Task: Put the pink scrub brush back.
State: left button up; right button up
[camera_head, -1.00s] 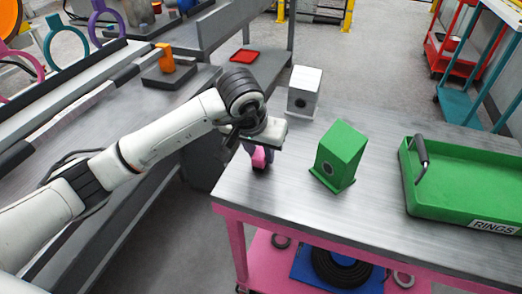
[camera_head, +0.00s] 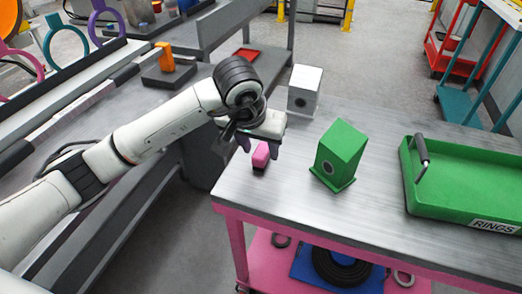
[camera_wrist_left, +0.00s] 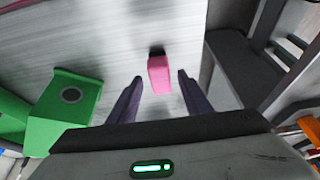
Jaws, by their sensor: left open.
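The pink scrub brush (camera_head: 261,157) stands on the metal top of the pink-framed cart (camera_head: 228,187), near its left edge. Its dark end shows at its base. My left gripper (camera_head: 261,147) is open just above the brush and partly overlaps it in the head view. In the left wrist view the pink brush (camera_wrist_left: 160,76) lies between the two spread fingers of my left gripper (camera_wrist_left: 160,83), with a gap on both sides. My right gripper is not in view.
A green block with a round hole (camera_head: 340,153) stands right of the brush, and a white one (camera_head: 304,89) behind it. A green tray marked RINGS (camera_head: 455,213) is at the right. A grey workbench (camera_head: 200,80) with an orange bottle (camera_head: 165,57) is at the left.

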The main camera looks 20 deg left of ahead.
pick_arm(q)
jog(key=v, duration=1)
